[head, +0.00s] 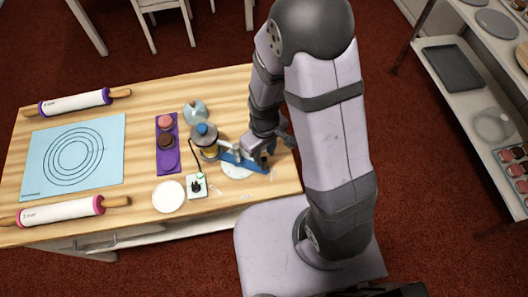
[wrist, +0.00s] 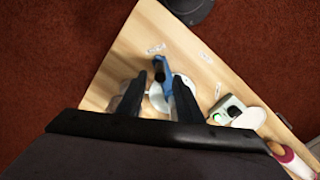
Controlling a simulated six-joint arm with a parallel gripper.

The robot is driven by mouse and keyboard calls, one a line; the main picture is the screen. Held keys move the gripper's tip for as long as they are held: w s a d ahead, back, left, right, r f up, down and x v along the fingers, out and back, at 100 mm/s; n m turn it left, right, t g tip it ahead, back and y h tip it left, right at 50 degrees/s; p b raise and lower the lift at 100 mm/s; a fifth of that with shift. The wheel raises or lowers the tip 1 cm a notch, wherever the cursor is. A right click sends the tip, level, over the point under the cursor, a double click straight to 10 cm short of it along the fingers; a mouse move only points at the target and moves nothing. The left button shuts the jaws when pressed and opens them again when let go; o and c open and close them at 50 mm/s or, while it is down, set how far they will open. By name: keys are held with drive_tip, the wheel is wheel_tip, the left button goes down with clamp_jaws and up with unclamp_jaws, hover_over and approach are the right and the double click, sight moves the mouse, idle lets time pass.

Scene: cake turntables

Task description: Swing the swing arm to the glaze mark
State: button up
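The blue swing arm (head: 246,162) lies across a white round base (head: 236,172) near the table's right end. In the wrist view the blue swing arm (wrist: 166,66) carries a dark upright knob (wrist: 159,75). My gripper (wrist: 159,78) is above it, its two dark fingers on either side of the knob with visible gaps. I cannot tell whether either finger touches it. Small white labels lie on the table around the base (wrist: 155,48), (wrist: 205,57), (wrist: 217,90). Their writing is too small to read, so I cannot tell which is the glaze mark.
A small device with a green light (head: 197,186) and a white disc (head: 168,196) stand left of the swing arm. A jar with a blue top (head: 206,137) and a purple tray (head: 167,158) are behind and left. Rolling pins (head: 75,101) and a blue mat (head: 110,140) lie at far left.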

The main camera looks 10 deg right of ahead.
drive_tip(key=shift+r+p, duration=2.25)
drive_tip(key=shift+r, duration=0.55)
drive_tip(key=shift+s+d+m, duration=0.1)
drive_tip(key=shift+s+m, duration=0.2)
drive_tip(key=shift+s, duration=0.1)
drive_tip(key=s+d+r+m+g+b, duration=0.2)
drive_tip(key=s+d+r+m+g, duration=0.15)
drive_tip(key=s, duration=0.65)
drive_tip(key=w+d+r+t+b, duration=0.1)
drive_tip(key=w+r+m+t+b, duration=0.1)
drive_tip(key=b, duration=0.1)
drive_tip(key=w+d+r+t+b, duration=0.1)
drive_tip(key=w, duration=0.1)
drive_tip(key=shift+d+m+t, duration=0.25)
drive_tip(key=shift+d+m, duration=0.05)
drive_tip(key=shift+m, duration=0.05)
